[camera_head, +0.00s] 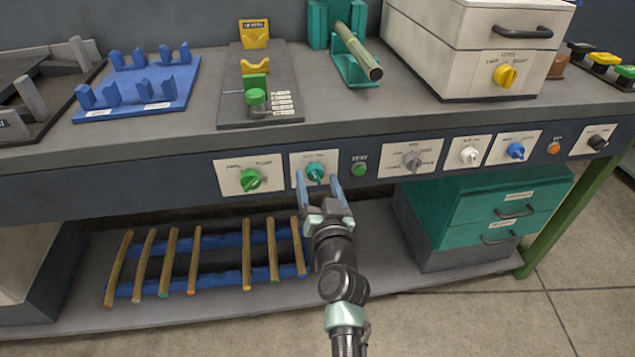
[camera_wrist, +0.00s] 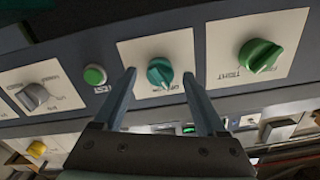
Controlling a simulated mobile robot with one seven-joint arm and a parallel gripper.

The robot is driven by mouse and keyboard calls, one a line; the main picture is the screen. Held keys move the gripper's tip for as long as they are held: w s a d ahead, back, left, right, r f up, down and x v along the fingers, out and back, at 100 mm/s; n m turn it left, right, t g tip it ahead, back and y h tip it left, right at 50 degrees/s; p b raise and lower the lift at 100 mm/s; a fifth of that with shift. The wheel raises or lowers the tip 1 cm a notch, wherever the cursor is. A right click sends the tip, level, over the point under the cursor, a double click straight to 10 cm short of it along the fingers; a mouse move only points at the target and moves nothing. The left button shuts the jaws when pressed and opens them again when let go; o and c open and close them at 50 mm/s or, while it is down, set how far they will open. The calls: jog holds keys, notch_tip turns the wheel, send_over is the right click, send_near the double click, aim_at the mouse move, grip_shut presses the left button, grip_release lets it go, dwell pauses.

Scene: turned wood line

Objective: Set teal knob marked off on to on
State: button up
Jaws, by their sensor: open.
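The teal knob (camera_head: 316,172) sits on a white label plate on the dark front panel of the bench. In the wrist view the teal knob (camera_wrist: 160,73) shows between my fingers, its pointer ridge slanting; the lettering under it is partly legible at most. My gripper (camera_head: 318,178) is open, with its two blue-grey fingers pointing at the panel on either side of the knob. The gripper also shows in the wrist view (camera_wrist: 160,85). I cannot tell whether either finger touches the knob.
A green knob (camera_head: 250,180) is left of the teal one, and a green button (camera_head: 358,169) right of it. Grey (camera_head: 411,160), white (camera_head: 469,155) and blue (camera_head: 516,150) knobs follow along the panel. A lower shelf holds wooden rods (camera_head: 194,260) and teal drawers (camera_head: 500,215).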

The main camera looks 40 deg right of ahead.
jog(key=shift+w+d, duration=0.2)
jog(key=shift+w, duration=0.05)
grip_shut()
dwell(0.3)
jog(key=m, duration=0.4)
jog(key=shift+m+p, duration=0.4)
jog(key=shift+m, duration=2)
